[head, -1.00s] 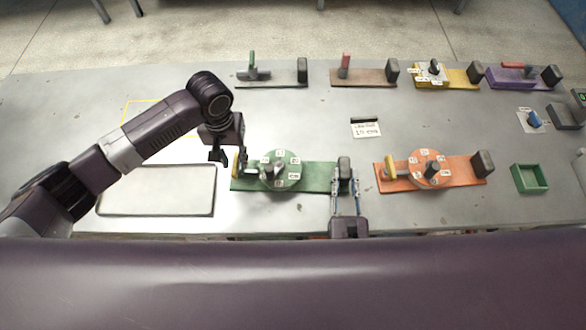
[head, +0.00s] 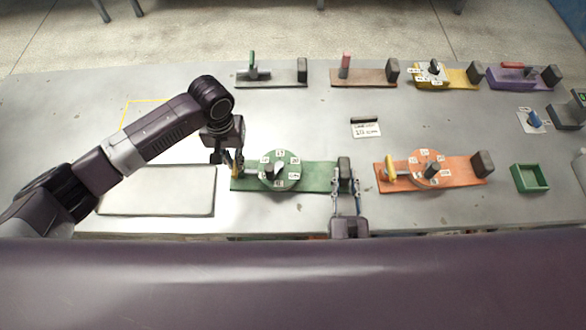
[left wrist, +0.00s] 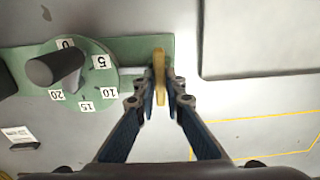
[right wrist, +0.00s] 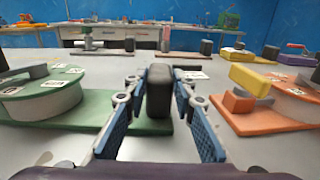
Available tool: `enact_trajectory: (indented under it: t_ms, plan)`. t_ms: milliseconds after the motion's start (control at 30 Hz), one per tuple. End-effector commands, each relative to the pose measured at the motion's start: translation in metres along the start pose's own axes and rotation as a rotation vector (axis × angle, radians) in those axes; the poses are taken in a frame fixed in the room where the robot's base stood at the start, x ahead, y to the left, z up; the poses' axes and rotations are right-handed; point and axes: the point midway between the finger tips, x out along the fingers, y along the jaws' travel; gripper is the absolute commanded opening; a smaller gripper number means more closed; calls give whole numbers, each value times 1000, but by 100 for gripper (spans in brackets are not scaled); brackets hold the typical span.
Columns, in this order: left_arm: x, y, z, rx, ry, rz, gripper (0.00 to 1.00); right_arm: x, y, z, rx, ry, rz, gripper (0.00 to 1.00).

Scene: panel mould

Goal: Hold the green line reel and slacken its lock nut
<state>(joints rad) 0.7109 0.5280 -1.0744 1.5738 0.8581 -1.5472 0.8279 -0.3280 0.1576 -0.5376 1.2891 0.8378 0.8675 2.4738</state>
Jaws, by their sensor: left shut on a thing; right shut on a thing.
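The green line reel is a green board (head: 317,176) with a round numbered dial (left wrist: 87,85) and a dark grey knob (left wrist: 55,68). A yellow upright piece (left wrist: 160,75), which looks like the lock nut, stands at the board's left end in the head view. My left gripper (head: 229,164) comes down on it, and in the left wrist view its fingers (left wrist: 163,88) close on both sides of it. A black block (right wrist: 159,92) stands at the board's right end. My right gripper (head: 345,186) is shut on this block from the near side.
An orange reel board (head: 459,168) lies to the right, with a green open box (head: 530,178) beyond it. A pale flat panel (head: 157,190) lies left of the green reel. Several fixtures line the back.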

Motion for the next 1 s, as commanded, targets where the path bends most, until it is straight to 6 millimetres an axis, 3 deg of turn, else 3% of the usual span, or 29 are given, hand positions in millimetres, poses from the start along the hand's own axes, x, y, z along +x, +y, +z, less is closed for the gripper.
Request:
enact_trajectory:
  t_ms: [367,1000]
  plan:
    - [0,1,0,-177,0,3,0,0,0,0,0,-1,0,0]
    - [0,1,0,-779,-1,4,0,0,0,0,0,-1,0,0]
